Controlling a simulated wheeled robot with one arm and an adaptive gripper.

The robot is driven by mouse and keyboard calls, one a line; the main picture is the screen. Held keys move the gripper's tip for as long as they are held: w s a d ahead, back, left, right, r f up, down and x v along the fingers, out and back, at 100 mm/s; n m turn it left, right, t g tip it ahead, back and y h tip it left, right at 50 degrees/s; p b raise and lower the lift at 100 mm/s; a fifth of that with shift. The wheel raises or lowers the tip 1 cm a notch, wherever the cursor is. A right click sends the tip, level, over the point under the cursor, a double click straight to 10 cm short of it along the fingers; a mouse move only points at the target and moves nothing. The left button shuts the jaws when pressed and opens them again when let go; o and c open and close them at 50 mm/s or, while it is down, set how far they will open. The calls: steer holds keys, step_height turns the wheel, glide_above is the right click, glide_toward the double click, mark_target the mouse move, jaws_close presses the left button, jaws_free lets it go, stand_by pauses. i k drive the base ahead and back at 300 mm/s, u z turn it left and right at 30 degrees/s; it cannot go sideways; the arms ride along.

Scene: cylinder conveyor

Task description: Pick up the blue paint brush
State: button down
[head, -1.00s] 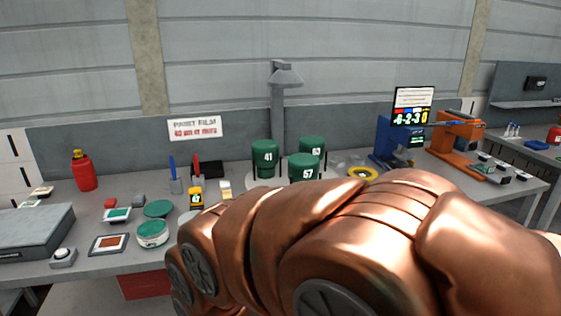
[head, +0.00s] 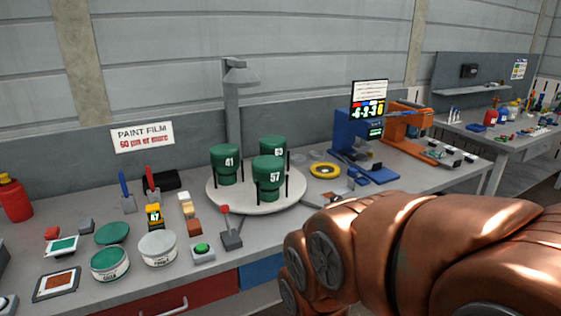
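The blue paint brush (head: 123,183) stands upright, handle up, in a small grey holder (head: 129,205) on the left part of the workbench. A red-handled brush (head: 149,178) stands just to its right. My copper arm crosses the lower right of the head view, well apart from the brush. My gripper itself is not in view. Nothing covers the blue handle.
Near the brush stand a yellow gauge (head: 154,216), green tins (head: 110,263) and a white tin (head: 157,248). A round turntable (head: 290,205) with green cylinders stands to the right. Blue (head: 350,135) and orange (head: 403,122) machines stand beyond. Bare bench shows behind the brush's left side.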

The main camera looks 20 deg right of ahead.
mark_target(121, 176)
steer(key=k, duration=0.25)
steer(key=u, duration=1.1)
steer(key=i, duration=1.9)
steer(key=z, duration=0.3)
